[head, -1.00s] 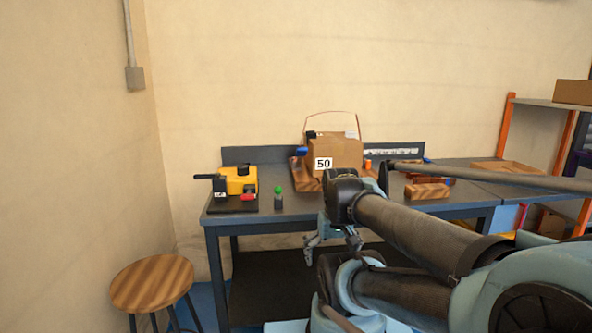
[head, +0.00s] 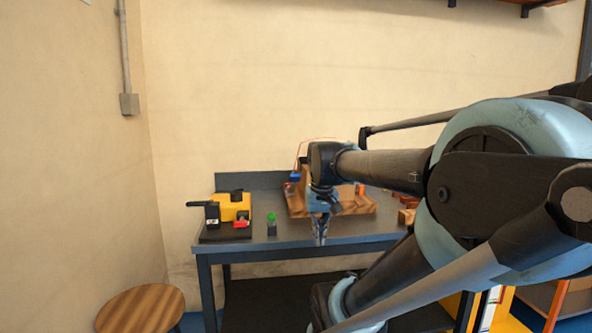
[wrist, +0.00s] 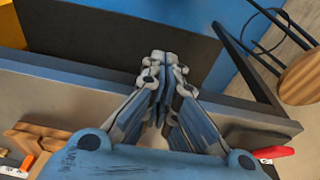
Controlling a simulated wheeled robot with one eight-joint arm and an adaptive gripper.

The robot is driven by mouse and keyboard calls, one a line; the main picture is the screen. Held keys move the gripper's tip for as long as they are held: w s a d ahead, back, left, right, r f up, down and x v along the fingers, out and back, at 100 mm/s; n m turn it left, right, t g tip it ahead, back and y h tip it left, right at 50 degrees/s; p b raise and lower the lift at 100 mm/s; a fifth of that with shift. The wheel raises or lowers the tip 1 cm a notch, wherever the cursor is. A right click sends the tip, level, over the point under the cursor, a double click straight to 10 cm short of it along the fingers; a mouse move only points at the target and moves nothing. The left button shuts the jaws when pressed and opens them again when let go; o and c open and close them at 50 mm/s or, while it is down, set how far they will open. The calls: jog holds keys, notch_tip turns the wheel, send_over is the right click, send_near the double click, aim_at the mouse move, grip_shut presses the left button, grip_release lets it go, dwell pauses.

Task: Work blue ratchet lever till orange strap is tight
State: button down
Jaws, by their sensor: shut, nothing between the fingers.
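The blue ratchet lever (head: 294,178) shows at the left of the wooden base (head: 362,208) on the bench. A thin orange strap (head: 312,139) arches above; most of it and the cardboard box are hidden behind my arm. My gripper (head: 321,240) points down near the bench's front edge, in front of the base and to the right of the lever, apart from it. In the wrist view my gripper (wrist: 164,62) has its fingers together with nothing between them. A corner of the wooden base (wrist: 40,137) shows at lower left there; the lever is not visible.
A yellow bender (head: 234,208) with a black handle and red part stands at the bench's left end. A small green-topped item (head: 271,224) stands between it and the base. The stool (head: 140,307) is at lower left. Bare bench top (head: 285,236) lies in front.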

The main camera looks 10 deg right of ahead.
jog(key=w+a+r, duration=0.1)
jog(key=w+r, duration=1.6)
notch_tip(320, 180, up, 10)
jog(key=f+g, duration=0.1)
send_over(293, 184)
jog(key=shift+w+d+r, duration=0.2)
jog(key=shift+d+r, duration=0.05)
jog(key=shift+d, duration=0.05)
jog(key=f, duration=0.8)
jog(key=s+f, duration=0.1)
jog(key=f, duration=0.3)
jog(key=shift+f, duration=0.15)
jog(key=shift+s+f, duration=0.35)
jog(key=shift+f, duration=0.05)
jog(key=shift+a, duration=0.1)
